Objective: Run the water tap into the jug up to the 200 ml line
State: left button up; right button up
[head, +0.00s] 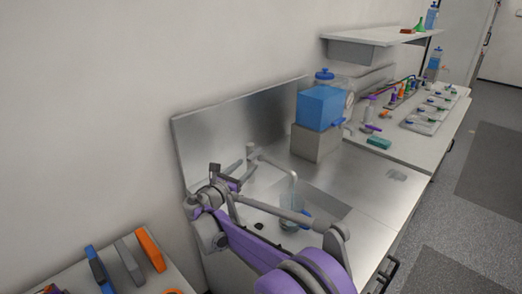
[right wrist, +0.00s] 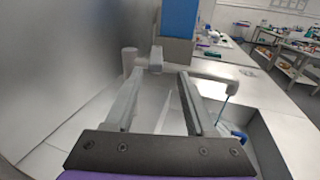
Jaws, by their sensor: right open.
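The grey tap (head: 262,159) stands at the back of the steel sink, and its spout reaches over the jug (head: 291,218). The jug is clear with blue parts and stands in the basin; its 200 ml line and water level are too small to read. My right gripper (head: 226,178) is open and empty, left of the tap. Its fingers (right wrist: 160,82) point toward the tap's upright body (right wrist: 155,60), apparently short of it. My left gripper is out of view.
A blue box on a grey block (head: 316,142) stands behind the sink. A steel splashback (head: 225,125) rises at the back left. The right bench (head: 410,150) holds bottles and trays. Blue, grey and orange items stand on a surface (head: 190,285) at lower left.

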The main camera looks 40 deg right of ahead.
aim_at(259, 149)
jog(key=shift+w, duration=0.2)
jog(key=shift+w+d, duration=0.15)
jog(key=shift+d, duration=0.05)
jog(key=p+x, duration=0.1)
jog(key=x, duration=0.9)
jog(key=shift+r, duration=0.1)
jog(key=shift+c, duration=0.2)
grip_shut()
dwell(0.8)
